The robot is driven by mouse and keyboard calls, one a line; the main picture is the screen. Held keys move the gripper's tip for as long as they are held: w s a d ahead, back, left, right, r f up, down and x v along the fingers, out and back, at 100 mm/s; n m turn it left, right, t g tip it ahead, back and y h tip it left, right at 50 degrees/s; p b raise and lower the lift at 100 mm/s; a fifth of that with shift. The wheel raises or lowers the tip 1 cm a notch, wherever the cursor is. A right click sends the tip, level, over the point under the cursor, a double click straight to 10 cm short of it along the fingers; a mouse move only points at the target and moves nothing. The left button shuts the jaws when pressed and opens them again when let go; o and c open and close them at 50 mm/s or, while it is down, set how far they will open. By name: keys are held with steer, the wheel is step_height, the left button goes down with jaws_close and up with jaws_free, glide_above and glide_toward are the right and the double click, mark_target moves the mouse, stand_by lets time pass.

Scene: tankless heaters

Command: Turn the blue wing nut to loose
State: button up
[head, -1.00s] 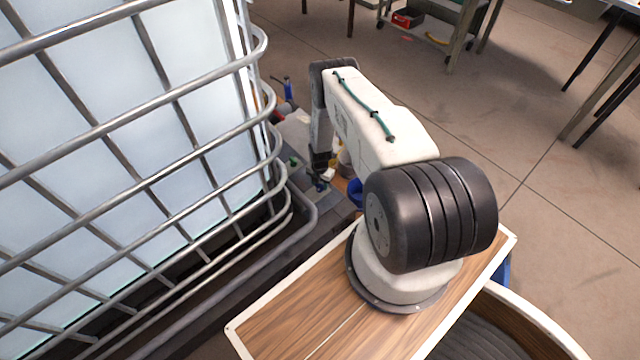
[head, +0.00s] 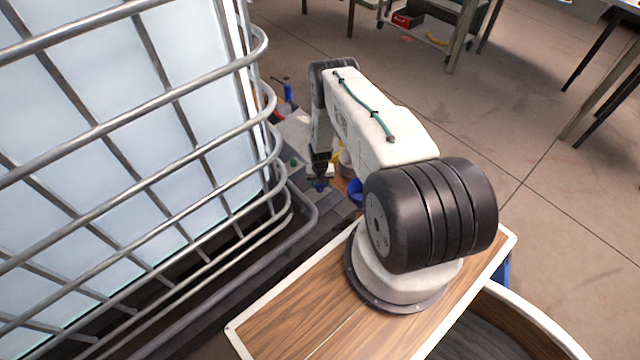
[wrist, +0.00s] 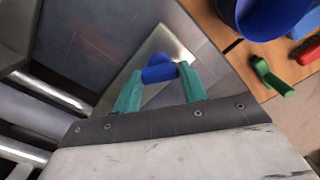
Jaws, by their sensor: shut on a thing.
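The blue wing nut (wrist: 159,70) shows in the wrist view, with a rounded lobe on top, over a pale grey plate. My gripper (wrist: 160,73) has two teal fingers, one on each side of the wing nut, and is shut on it. The fingers hide part of its sides, and I cannot see what lies beneath it. In the head view my gripper (head: 319,184) is small, at the end of the downward-reaching arm, with a bit of blue at its tip.
A large caged tank (head: 130,130) stands close on the left of the arm. In the wrist view a blue container (wrist: 262,18), a green item (wrist: 271,78) and a red item (wrist: 306,50) lie at the upper right. Open floor (head: 545,110) lies to the right.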

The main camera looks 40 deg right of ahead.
mark_target(320, 185)
stand_by(0.4)
steer(key=o, duration=1)
step_height(320, 185, up, 8)
steer(key=shift+f, duration=0.1)
steer(key=shift+a, duration=0.1)
